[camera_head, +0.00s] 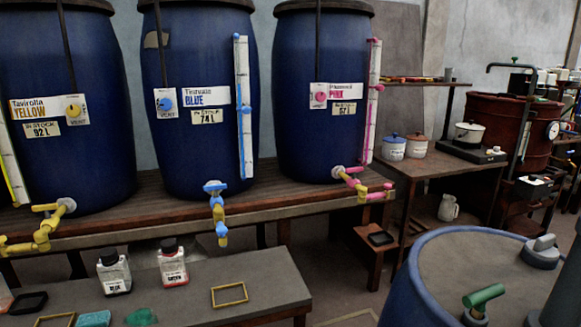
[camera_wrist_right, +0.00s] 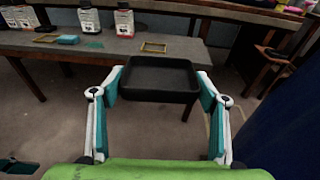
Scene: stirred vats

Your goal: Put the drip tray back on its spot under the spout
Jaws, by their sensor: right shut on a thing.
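My right gripper (camera_wrist_right: 158,84) is shut on a black, shallow rectangular drip tray (camera_wrist_right: 160,78), its fingers at the tray's two sides. The tray is held level in the air, apart from the grey bench, with its inside facing up and empty. A yellow rectangular outline (camera_head: 229,294) lies empty on the bench, below the blue vat's spout (camera_head: 219,225); it also shows in the wrist view (camera_wrist_right: 153,47), beyond the tray. The right gripper is out of the head view. At the wrist view's lower left edge, a small teal and white part (camera_wrist_right: 18,166) looks like my left gripper's fingertip.
Two bottles (camera_head: 114,272) (camera_head: 172,263), a teal sponge (camera_head: 94,319) and a green cloth (camera_head: 141,317) lie left of the outline on the bench (camera_head: 215,267). Other black trays sit below the yellow (camera_head: 28,303) and pink (camera_head: 381,238) spouts. A blue drum (camera_head: 405,300) stands at right.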

